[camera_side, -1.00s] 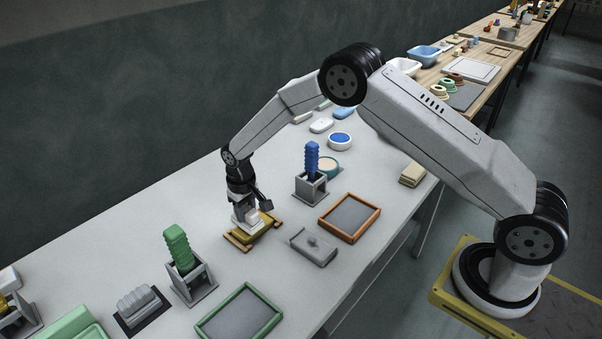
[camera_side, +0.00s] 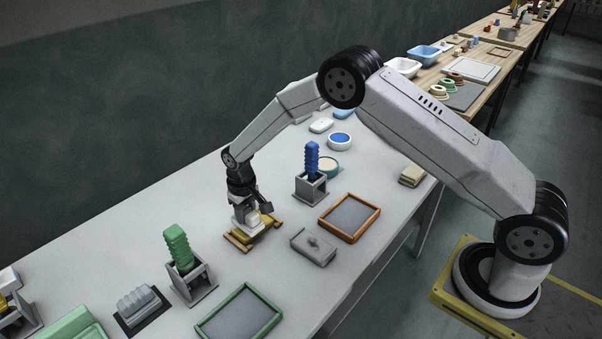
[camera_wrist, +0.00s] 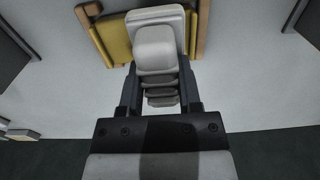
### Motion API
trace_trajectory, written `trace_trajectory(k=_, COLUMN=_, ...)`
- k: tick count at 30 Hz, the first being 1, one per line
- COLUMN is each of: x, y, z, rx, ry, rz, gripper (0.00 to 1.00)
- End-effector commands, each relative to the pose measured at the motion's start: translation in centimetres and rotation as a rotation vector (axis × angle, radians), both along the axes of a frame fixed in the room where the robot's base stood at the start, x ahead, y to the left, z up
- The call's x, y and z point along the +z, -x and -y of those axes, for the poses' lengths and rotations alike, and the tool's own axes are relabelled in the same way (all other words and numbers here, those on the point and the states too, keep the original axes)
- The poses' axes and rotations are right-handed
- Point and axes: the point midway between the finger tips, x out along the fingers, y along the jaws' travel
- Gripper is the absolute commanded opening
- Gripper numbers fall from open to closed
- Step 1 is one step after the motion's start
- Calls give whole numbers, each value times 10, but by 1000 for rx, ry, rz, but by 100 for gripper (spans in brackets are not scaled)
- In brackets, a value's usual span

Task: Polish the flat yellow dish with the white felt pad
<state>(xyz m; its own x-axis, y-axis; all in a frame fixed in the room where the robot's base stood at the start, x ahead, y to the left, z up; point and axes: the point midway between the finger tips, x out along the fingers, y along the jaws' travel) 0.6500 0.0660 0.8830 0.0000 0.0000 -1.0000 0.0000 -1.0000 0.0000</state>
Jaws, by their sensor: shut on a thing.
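My gripper (camera_side: 244,204) is shut on the ridged grip of the white felt pad (camera_side: 249,223). In the wrist view the pad (camera_wrist: 156,22) is between and beyond my fingers, its white base over the flat yellow dish (camera_wrist: 113,38). The dish (camera_side: 266,230) sits in a brown wooden holder (camera_side: 238,242) on the grey-white table. The pad looks to be on the dish and covers its middle; the exact contact is hidden beneath the pad.
A blue ridged handle stands in a grey stand (camera_side: 311,187) behind. A green one stands in another stand (camera_side: 192,279) at front left. A green-framed tray (camera_side: 240,313) lies in front.

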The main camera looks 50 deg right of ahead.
Motion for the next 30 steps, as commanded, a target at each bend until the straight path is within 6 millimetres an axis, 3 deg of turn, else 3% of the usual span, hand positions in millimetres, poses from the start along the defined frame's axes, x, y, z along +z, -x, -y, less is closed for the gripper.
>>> trace_trajectory(k=30, x=-7, y=0, z=0, rx=0, ry=0, rz=0, gripper=0)
